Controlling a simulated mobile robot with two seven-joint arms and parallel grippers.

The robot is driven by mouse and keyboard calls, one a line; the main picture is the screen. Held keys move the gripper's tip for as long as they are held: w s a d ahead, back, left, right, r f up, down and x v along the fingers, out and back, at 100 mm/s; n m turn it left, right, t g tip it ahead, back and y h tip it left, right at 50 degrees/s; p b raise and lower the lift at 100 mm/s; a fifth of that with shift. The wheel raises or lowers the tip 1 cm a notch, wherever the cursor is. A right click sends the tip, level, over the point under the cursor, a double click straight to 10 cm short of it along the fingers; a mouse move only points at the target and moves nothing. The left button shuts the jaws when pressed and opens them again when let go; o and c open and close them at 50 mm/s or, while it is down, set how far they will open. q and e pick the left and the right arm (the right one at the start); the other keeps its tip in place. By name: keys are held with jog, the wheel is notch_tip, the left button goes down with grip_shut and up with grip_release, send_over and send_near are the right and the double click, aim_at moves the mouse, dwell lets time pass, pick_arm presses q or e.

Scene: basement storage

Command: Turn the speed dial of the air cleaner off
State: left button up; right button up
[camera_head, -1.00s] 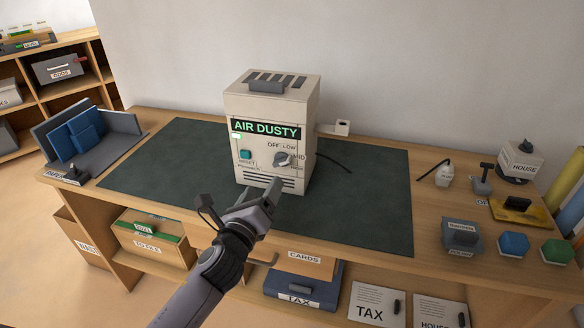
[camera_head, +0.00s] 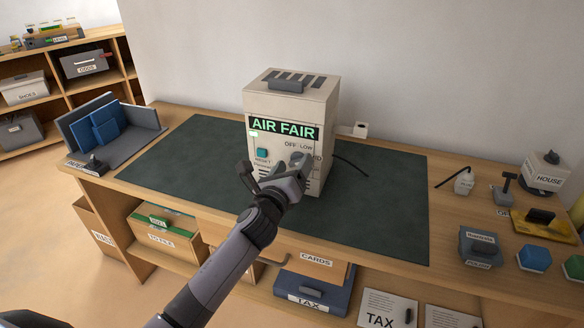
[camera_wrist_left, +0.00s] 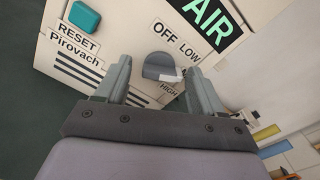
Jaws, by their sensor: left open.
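The air cleaner (camera_head: 262,102) is a beige box standing on the dark mat, its lit display reading "AIR FAIR". Its grey speed dial (camera_wrist_left: 157,66) is on the front, with OFF, LOW and HIGH labels around it; a finger partly hides MID. The dial's white mark is at its lower right in the left wrist view, on the MID–HIGH side. My left gripper (camera_head: 298,172) is open in front of the dial. In the left wrist view its fingers lie either side of the dial, with visible gaps; contact cannot be told. My right gripper is not in view.
The teal reset button (camera_wrist_left: 85,17) is left of the dial. The dark mat (camera_head: 385,205) is clear around the cleaner. A blue-file rack (camera_head: 150,135) stands at left; several small items, including a grey box (camera_head: 478,246), stand at right. A cable runs right of the cleaner.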

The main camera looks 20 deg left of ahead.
pick_arm(q)
jog(key=c, duration=1.1)
jog(key=shift+o, duration=0.2)
